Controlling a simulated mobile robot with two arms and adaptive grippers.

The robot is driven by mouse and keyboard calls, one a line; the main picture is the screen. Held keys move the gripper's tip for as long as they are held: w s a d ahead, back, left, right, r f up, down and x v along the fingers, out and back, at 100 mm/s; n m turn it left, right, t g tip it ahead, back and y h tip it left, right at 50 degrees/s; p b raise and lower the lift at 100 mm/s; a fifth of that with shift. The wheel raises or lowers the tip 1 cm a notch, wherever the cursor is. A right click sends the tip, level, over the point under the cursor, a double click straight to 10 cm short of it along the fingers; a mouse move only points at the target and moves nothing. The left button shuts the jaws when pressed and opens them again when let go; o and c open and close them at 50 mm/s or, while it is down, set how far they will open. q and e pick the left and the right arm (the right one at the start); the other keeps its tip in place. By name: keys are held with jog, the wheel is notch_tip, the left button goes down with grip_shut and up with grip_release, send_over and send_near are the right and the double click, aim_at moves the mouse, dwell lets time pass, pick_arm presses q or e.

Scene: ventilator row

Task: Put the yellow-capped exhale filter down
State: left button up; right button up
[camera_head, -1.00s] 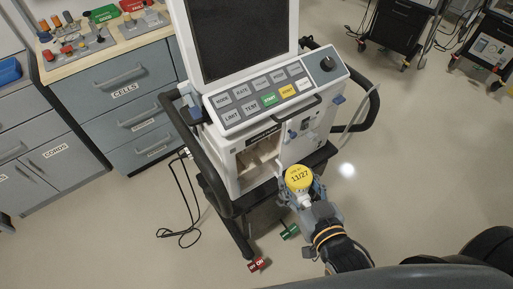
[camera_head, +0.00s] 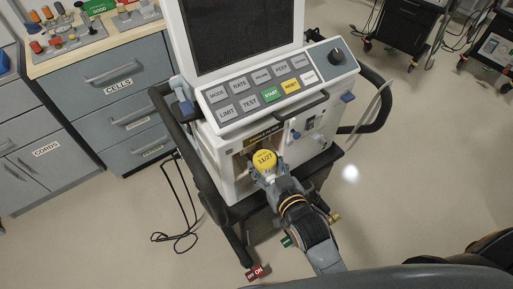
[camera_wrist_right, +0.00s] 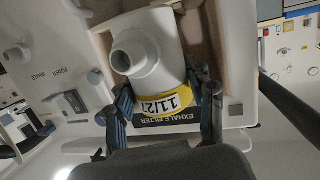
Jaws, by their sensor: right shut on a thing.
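The exhale filter has a yellow cap (camera_head: 264,161) marked 11/27. In the right wrist view its white body and round port (camera_wrist_right: 150,60) show, with the yellow band at the bottom. My right gripper (camera_head: 268,177) is shut on the filter, one finger on each side, and holds it at the front opening of the ventilator (camera_head: 228,160). The opening's bay (camera_wrist_right: 198,40) has beige walls and lies behind the filter in the wrist view. The "EXHALE FILTER" label (camera_wrist_right: 168,121) is by its edge. I cannot tell if the filter touches the bay. My left gripper is out of view.
The ventilator's button panel (camera_head: 270,88) juts out above the opening. Side handrails (camera_head: 186,150) flank the machine. A drawer counter (camera_head: 105,50) with parts on top stands at the left. A black cable (camera_head: 180,210) lies on the floor.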

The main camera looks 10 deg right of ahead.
jog(key=w, duration=0.2)
jog(key=w+a, duration=0.1)
jog(key=w, duration=0.2)
jog(key=shift+w+r, duration=0.1)
jog(key=shift+w, duration=0.2)
jog(key=shift+c, duration=0.3)
jog(key=shift+s+p, duration=0.2)
jog(key=shift+p, duration=0.1)
jog(key=shift+c, duration=0.7)
jog(key=shift+w+a+f, duration=0.1)
jog(key=shift+w+f, duration=0.25)
jog(key=shift+f, duration=0.25)
jog(key=o, duration=1.4)
